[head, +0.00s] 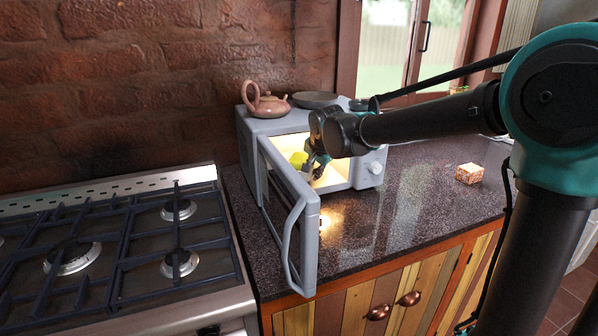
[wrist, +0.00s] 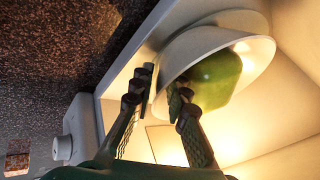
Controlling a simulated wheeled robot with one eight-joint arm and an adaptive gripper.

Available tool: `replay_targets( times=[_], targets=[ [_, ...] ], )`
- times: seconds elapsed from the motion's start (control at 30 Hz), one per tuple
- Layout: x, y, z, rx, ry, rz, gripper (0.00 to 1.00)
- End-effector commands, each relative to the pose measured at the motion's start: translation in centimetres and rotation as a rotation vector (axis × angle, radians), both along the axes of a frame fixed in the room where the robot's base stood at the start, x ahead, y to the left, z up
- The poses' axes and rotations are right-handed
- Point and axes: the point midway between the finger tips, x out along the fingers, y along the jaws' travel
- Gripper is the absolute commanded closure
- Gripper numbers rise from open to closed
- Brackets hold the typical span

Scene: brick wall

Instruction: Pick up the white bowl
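The white bowl (wrist: 187,47) is inside the lit microwave (head: 262,124). It looks tilted in the wrist view, with a green, rounded fruit or vegetable (wrist: 218,80) in it. My gripper (head: 318,170) reaches into the microwave opening. In the wrist view, my gripper (wrist: 160,92) is open, with its fingertips on either side of the bowl's near rim. One finger is outside the bowl and the other overlaps its inside. I cannot tell whether they touch it.
The microwave door (head: 290,215) hangs open toward the front. A teapot (head: 266,103) and a dark dish (head: 316,99) sit on top of the microwave. A gas stove (head: 110,250) is at left. A small speckled block (head: 469,173) lies on the counter (head: 400,215), which is otherwise mostly clear at right.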

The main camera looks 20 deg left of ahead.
Motion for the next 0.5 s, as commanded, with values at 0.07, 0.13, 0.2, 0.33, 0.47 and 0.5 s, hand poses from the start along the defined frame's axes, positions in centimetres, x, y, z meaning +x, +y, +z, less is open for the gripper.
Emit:
replay_targets(
  times=[0.07,0.13,0.2,0.33,0.47,0.5],
  targets=[
    [0.12,0.07,-0.18,0.000,0.000,0.000,0.84],
    [0.13,0.07,-0.19,0.000,0.000,0.000,0.84],
    [0.11,0.07,-0.19,0.000,0.000,0.000,0.84],
    [0.11,0.07,-0.18,0.000,0.000,0.000,0.96],
    [0.10,0.07,-0.17,0.000,0.000,0.000,1.00],
    [0.11,0.06,-0.17,0.000,0.000,0.000,1.00]
  ],
)
